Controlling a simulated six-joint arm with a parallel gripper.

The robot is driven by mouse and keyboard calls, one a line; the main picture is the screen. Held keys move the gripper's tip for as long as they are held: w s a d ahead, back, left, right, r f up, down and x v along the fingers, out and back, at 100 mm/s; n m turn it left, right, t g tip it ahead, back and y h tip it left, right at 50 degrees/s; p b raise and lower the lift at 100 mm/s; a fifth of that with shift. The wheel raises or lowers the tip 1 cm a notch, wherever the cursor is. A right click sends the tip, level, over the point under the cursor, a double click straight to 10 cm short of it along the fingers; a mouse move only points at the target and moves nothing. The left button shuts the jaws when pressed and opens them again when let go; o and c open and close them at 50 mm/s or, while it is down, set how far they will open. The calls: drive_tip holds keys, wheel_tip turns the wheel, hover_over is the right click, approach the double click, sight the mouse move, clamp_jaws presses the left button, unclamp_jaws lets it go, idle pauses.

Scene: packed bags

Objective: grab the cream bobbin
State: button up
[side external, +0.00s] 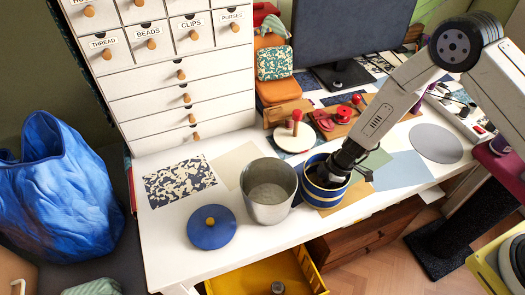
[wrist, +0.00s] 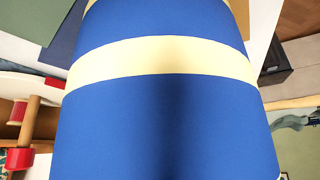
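No cream bobbin can be made out in either view. A blue canister with cream bands (side external: 312,190) stands open on the white table, and its wall (wrist: 165,120) fills most of the wrist view. My gripper (side external: 333,174) points down at the canister's mouth, its end inside or just over the rim. The fingertips are hidden there, so I cannot tell whether they are open, shut or holding anything. The inside of the canister is mostly hidden. A blue lid with a yellow knob (side external: 211,238) lies flat to the left, off the canister.
A grey metal bucket (side external: 268,205) stands close to the canister's left. A white drawer cabinet (side external: 160,105), a red-knobbed stand (side external: 287,153) and a monitor (side external: 350,32) are behind. An open yellow drawer (side external: 235,284) juts out below the front edge.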

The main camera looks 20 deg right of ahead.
clamp_jaws()
drive_tip(key=shift+r, duration=0.1)
wheel_tip(320, 180, up, 10)
idle(0.7)
idle(0.7)
drive_tip(key=shift+r, duration=1.4)
